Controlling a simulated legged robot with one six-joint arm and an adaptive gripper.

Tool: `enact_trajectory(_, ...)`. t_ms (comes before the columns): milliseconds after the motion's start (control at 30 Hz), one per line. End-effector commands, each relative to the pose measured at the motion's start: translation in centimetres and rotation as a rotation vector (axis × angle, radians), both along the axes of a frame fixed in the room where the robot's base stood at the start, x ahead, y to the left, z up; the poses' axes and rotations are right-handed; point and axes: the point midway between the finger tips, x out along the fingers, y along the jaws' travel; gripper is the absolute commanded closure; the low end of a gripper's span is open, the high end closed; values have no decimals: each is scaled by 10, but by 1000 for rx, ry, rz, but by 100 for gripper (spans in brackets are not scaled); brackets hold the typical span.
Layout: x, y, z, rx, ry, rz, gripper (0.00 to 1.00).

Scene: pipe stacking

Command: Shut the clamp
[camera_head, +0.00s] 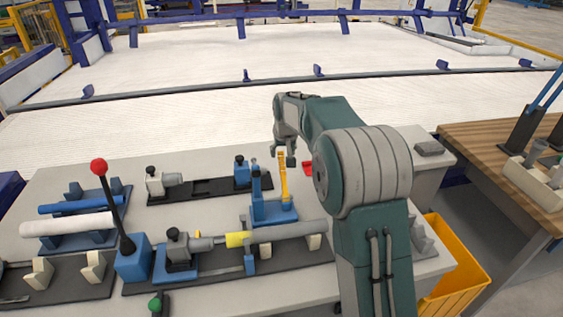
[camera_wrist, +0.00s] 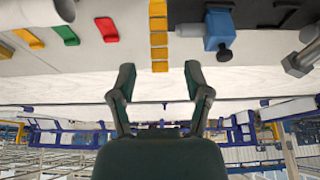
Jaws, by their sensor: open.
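The clamp (camera_head: 271,210) is blue and stands on the dark fixture strip near the middle of the bench. Its yellow handle (camera_head: 284,185) stands nearly upright. In the wrist view, the segmented yellow handle (camera_wrist: 158,35) reaches down from the top edge, and its end lies between the lines of my fingertips. My gripper (camera_wrist: 160,73) is open and empty, with dark fingers spread either side of the handle's end. In the head view, my gripper (camera_head: 284,154) is close to the handle's top. I cannot tell whether they touch. The clamp base is out of the wrist view.
A grey pipe (camera_head: 285,231) with a yellow band lies along the fixture beside the clamp. A lever with a red ball (camera_head: 99,166) stands to the left. Blue and white pipes lie on a rack at far left. A yellow bin (camera_head: 455,262) is at the right.

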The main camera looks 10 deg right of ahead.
Motion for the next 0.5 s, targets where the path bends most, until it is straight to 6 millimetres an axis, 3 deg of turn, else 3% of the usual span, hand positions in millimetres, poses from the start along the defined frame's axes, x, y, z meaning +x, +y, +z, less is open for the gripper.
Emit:
enact_trajectory(200,15,0,-37,0,2,0,37)
enact_trajectory(500,23,0,-55,0,-1,0,37)
